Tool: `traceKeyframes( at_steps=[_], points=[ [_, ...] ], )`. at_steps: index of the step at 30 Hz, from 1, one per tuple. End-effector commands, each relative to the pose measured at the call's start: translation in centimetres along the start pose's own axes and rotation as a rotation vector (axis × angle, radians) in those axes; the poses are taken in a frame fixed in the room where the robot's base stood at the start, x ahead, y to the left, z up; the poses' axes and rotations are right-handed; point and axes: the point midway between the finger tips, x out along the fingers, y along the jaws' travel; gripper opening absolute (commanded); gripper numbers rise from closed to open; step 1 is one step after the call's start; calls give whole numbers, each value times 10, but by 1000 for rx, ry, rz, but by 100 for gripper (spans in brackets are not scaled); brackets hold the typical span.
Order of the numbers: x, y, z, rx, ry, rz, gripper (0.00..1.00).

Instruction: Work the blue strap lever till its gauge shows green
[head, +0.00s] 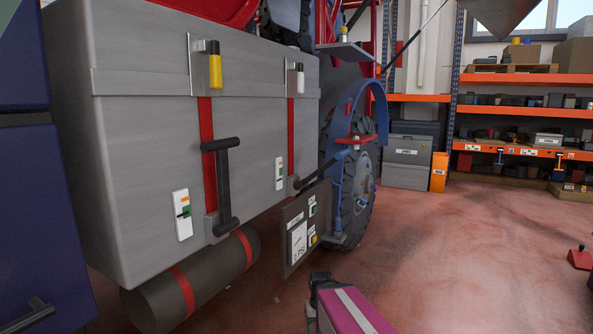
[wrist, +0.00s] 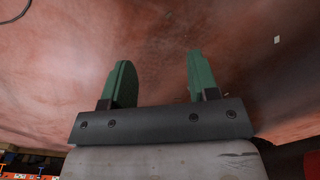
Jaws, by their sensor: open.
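A grey case (head: 150,140) carries two red straps. I cannot tell which lever is the blue one; no strap looks blue. My gripper is open and empty in the wrist view (wrist: 158,80), its green fingers over bare floor, apart from both levers.
A wheel (head: 362,195) under a blue fender stands behind. Orange shelves (head: 525,80) line the back. Red floor (head: 470,260) is open to the right.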

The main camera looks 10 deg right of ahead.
Motion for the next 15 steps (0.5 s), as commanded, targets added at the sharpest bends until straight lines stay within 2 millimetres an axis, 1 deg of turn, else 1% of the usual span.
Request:
traceKeyframes(
  at_steps=[2,4,8,9,11,14,15],
  points=[
    [-9,3,-16,40,14,-43,55],
    [-23,7,-33,94,32,-103,55],
    [-60,17,-73,209,74,-250,55],
    [-74,21,-85,243,88,-297,55],
    [-95,28,-102,290,109,-368,55],
    [-134,42,-129,361,145,-487,55],
    [-151,48,-139,385,160,-535,55]
  ],
)
